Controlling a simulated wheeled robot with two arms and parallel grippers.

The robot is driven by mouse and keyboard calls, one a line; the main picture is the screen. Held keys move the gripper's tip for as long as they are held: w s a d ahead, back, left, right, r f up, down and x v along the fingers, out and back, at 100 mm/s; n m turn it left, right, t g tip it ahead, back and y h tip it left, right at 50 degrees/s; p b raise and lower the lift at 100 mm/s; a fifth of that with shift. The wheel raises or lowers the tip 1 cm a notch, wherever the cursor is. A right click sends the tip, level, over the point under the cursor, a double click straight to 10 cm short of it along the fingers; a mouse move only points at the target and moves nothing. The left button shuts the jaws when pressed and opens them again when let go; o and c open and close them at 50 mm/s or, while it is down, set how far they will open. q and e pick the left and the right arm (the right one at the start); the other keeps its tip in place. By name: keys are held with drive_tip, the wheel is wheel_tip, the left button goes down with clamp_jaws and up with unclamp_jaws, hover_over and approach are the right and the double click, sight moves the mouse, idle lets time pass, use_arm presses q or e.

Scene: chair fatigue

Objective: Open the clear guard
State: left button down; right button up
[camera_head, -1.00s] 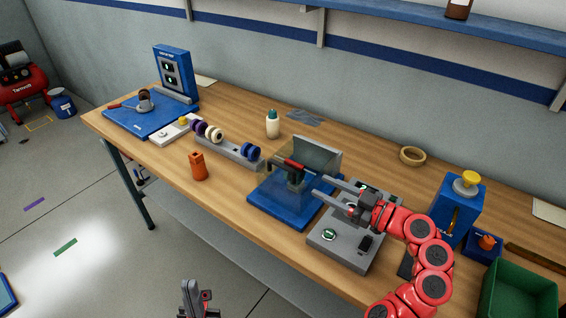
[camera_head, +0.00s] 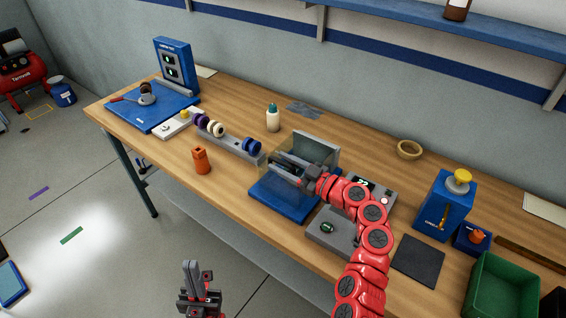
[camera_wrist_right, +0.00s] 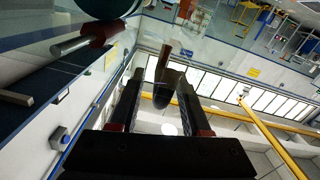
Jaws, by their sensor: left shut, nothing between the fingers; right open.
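The clear guard (camera_head: 316,147) stands on the blue base (camera_head: 285,200) of a fixture on the bench. Its see-through panels show around my right gripper. My right gripper (camera_head: 276,160) is at the guard, with its fingers pointing left across it. In the right wrist view its two fingers (camera_wrist_right: 155,105) are apart, with a dark rounded bar (camera_wrist_right: 162,88) showing between or beyond them. I cannot tell whether the fingers touch it. The red handle is not clear in the head view now. My left gripper (camera_head: 192,275) is low in front of the bench, shut and empty.
A grey control box (camera_head: 330,232) sits right of the fixture. A green bin (camera_head: 500,290) is at the right.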

clamp_jaws()
idle(1.3)
